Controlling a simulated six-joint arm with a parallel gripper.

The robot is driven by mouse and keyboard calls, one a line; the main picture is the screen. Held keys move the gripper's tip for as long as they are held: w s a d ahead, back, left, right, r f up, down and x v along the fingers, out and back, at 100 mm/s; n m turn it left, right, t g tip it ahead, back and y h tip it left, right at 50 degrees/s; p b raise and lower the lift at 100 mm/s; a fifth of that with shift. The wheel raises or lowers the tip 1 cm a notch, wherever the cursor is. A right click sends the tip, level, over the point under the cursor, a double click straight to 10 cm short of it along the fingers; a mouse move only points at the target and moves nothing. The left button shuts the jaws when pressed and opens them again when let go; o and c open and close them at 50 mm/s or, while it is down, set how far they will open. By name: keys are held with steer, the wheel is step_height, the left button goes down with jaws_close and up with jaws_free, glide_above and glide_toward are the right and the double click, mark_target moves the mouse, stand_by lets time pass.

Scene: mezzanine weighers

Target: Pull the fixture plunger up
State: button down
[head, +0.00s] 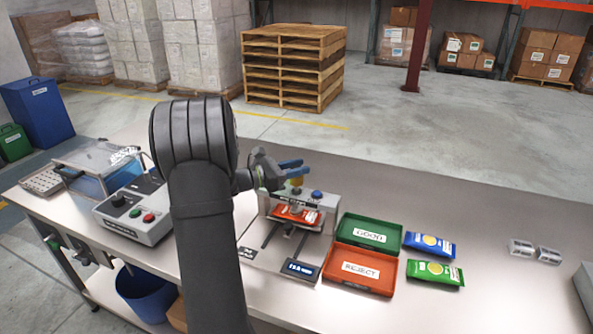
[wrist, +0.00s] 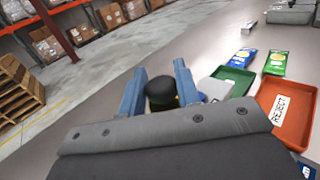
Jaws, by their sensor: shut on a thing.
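The fixture (head: 331,201) stands on the bench right of my arm, with a red packet (head: 297,215) lying in it. Its plunger shows a yellow part (head: 296,181) just below my blue fingers in the head view. In the wrist view the plunger's round black knob (wrist: 160,93) sits between the two fingers. My gripper (head: 290,164) is shut on the plunger from above; it also shows in the wrist view (wrist: 158,85). The knob is mostly hidden by the fingers in the head view. The fixture's lower parts are hidden in the wrist view.
A green GOOD tray (head: 394,229) and a red REJECT tray (head: 385,281) stand right of the fixture. Blue (head: 431,244) and green (head: 435,273) packets lie beyond them. A control box (head: 124,229) is left of my arm. The bench's far right is mostly clear.

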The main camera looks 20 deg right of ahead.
steer(key=shift+r, duration=1.7)
steer(key=c, duration=1.1)
jaws_free()
steer(key=shift+f, duration=0.1)
steer(key=shift+a, duration=0.2)
steer(key=a, duration=1.7)
